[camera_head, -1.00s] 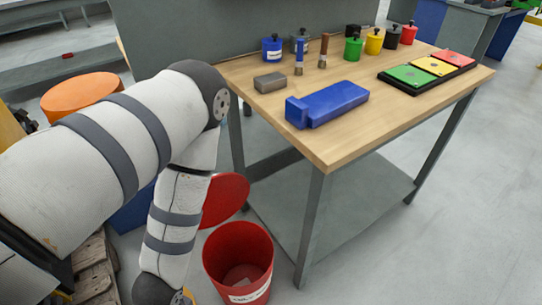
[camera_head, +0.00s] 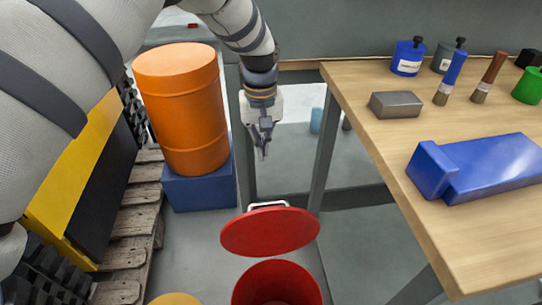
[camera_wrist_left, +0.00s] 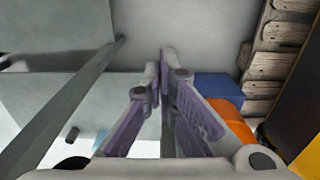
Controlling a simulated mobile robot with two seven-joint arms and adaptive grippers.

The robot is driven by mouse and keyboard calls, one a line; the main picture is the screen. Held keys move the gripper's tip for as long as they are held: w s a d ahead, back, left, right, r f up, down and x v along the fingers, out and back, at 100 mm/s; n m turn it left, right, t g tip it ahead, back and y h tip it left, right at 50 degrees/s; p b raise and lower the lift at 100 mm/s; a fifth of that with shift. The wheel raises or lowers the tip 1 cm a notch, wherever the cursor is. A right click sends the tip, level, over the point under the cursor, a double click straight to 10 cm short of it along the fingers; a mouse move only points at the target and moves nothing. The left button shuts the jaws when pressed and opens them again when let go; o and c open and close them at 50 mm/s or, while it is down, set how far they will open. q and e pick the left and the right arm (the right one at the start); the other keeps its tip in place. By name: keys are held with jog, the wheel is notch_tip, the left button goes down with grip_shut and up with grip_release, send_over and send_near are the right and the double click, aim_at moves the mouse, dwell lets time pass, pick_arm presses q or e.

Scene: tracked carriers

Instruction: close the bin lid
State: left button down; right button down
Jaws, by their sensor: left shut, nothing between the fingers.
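The red bin (camera_head: 252,294) stands on the floor at the bottom of the head view, its lower part cut off by the frame. Its round red lid (camera_head: 270,234) is open, raised and tilted behind the bin's mouth. A light handle (camera_head: 267,205) shows at the lid's far edge. My left gripper (camera_head: 263,153) is shut and empty, pointing down above and behind the lid, apart from it. In the left wrist view its fingers (camera_wrist_left: 165,60) are together; neither bin nor lid shows there. My right gripper is out of view.
A wooden workbench (camera_head: 375,150) on the right carries a blue block (camera_head: 490,165), a grey block (camera_head: 396,104) and several small items; its legs are close to the bin. An orange drum (camera_head: 182,110) stands on a blue base (camera_head: 200,190) at left, beside a wooden pallet (camera_head: 128,235).

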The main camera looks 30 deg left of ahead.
pick_arm(q)
jog(key=s+d+f, duration=0.2)
jog(key=s+f, duration=0.1)
jog(key=f, duration=0.6)
jog(key=shift+s+d, duration=0.2)
jog(key=shift+s, duration=0.05)
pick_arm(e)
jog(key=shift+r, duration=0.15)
pick_arm(q)
jog(key=shift+p, duration=0.3)
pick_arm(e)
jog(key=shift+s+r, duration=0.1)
